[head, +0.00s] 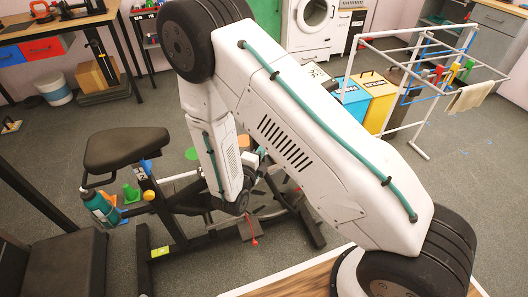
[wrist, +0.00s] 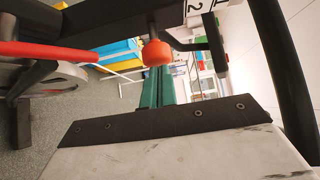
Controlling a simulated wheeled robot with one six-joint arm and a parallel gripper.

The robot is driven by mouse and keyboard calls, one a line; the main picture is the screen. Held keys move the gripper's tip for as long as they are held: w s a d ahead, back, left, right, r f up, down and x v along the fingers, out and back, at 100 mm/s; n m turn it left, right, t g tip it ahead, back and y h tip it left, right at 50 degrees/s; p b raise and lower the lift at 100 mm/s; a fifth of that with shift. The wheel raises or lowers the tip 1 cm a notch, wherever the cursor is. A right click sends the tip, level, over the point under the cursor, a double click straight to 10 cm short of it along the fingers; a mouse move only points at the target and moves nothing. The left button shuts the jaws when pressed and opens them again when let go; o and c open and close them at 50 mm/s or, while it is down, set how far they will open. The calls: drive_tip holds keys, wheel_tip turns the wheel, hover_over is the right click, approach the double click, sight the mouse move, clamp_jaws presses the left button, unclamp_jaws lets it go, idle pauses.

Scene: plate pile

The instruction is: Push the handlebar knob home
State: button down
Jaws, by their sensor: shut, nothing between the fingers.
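The handlebar knob (wrist: 157,52) is a round orange-red piece in the wrist view, on a short dark stem below a dark bar (wrist: 110,32). My gripper (wrist: 157,74) shows as two teal fingers held together with nothing between them. Their tips point at the knob and overlap its lower edge in the picture. I cannot tell whether they touch it. In the head view the exercise bike (head: 127,148) stands left of centre. My arm hides its handlebar end and the knob there.
A white tag (wrist: 197,7) with a "2" is near the knob, and a dark bar runs down the wrist view's right side. A teal bottle (head: 102,207) hangs by the bike's seat. A drying rack (head: 425,85) and coloured bins (head: 378,100) stand behind right. Grey floor lies between.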

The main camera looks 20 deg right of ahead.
drive_tip(key=w, duration=0.2)
drive_tip(key=shift+w+a+r, duration=0.1)
drive_tip(key=shift+w+a, duration=0.05)
drive_tip(key=shift+w, duration=0.15)
drive_tip(key=s+d+v, duration=0.2)
drive_tip(key=v, duration=1.1)
drive_tip(key=shift+s, duration=0.2)
